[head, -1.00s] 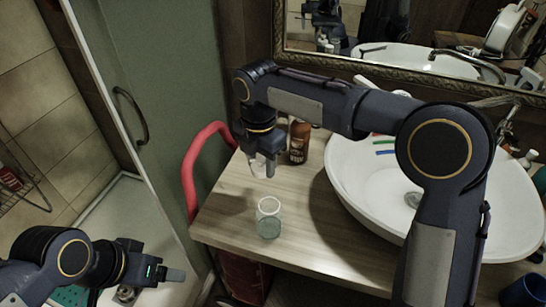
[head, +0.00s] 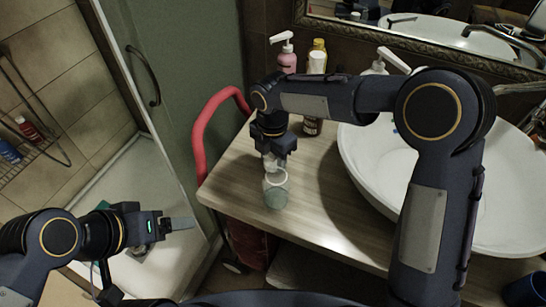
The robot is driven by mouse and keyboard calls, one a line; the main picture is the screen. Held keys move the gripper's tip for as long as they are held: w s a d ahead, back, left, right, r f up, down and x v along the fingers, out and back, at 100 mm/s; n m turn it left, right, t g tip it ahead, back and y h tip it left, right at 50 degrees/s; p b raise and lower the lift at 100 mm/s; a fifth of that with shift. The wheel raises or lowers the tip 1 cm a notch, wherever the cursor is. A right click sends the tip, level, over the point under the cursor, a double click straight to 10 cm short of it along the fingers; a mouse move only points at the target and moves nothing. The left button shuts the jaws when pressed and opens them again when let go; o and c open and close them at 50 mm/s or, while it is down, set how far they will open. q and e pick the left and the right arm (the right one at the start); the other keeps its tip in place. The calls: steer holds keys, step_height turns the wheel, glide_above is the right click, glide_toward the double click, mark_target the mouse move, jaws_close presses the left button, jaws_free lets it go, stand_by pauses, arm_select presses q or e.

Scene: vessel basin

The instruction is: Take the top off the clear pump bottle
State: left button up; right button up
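The clear bottle (head: 276,192) stands upright near the left front of the wooden counter, its round rim facing up. My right gripper (head: 274,163) points down just over the far side of the bottle's mouth. A small pale piece shows between or behind its fingers; I cannot tell whether it is the pump top or whether the fingers grip it. I also cannot tell whether the gripper touches the rim. My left gripper (head: 182,223) is at the lower left, away from the counter, seen side-on, so its opening is hidden.
A pink pump bottle (head: 287,58) and a yellow-topped bottle (head: 318,58) stand behind my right arm. A brown bottle (head: 312,126) is partly hidden under it. The white basin (head: 365,165) fills the right side. A red curved rail (head: 199,140) borders the left. Counter in front of the bottle is clear.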

steer(key=shift+f, duration=0.25)
steer(key=shift+f, duration=0.15)
steer(key=o, duration=1.1)
